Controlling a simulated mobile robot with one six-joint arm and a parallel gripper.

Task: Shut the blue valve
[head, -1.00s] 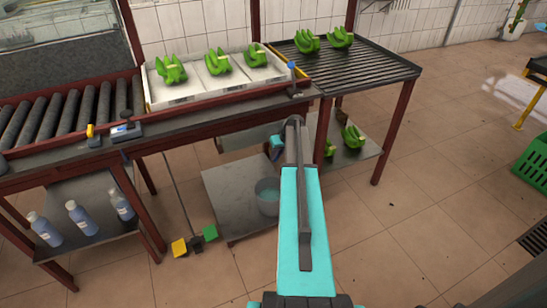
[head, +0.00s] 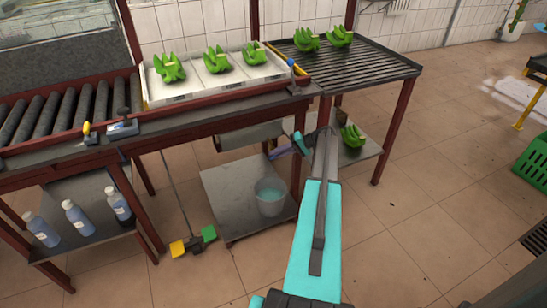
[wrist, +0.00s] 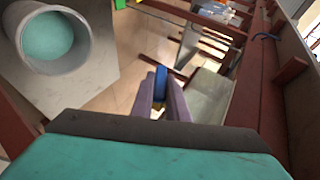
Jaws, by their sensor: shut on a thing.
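My gripper (head: 279,152) has purple fingers and reaches under the edge of the packing bench. In the wrist view the two fingers of my gripper (wrist: 161,78) close on a narrow upright blue piece, which I take for the handle of the blue valve (wrist: 160,84). A small yellow bit shows below it between the fingers. In the head view the held piece is too small or hidden to make out, and my arm covers part of the area to its right.
A bucket (head: 271,203) of teal liquid stands on the low shelf (head: 228,190); it also shows in the wrist view (wrist: 84,42). The bench frame (head: 225,112) runs above my gripper. Green banana bunches (head: 216,60) lie on the tray. Several bottles (head: 75,216) stand lower left.

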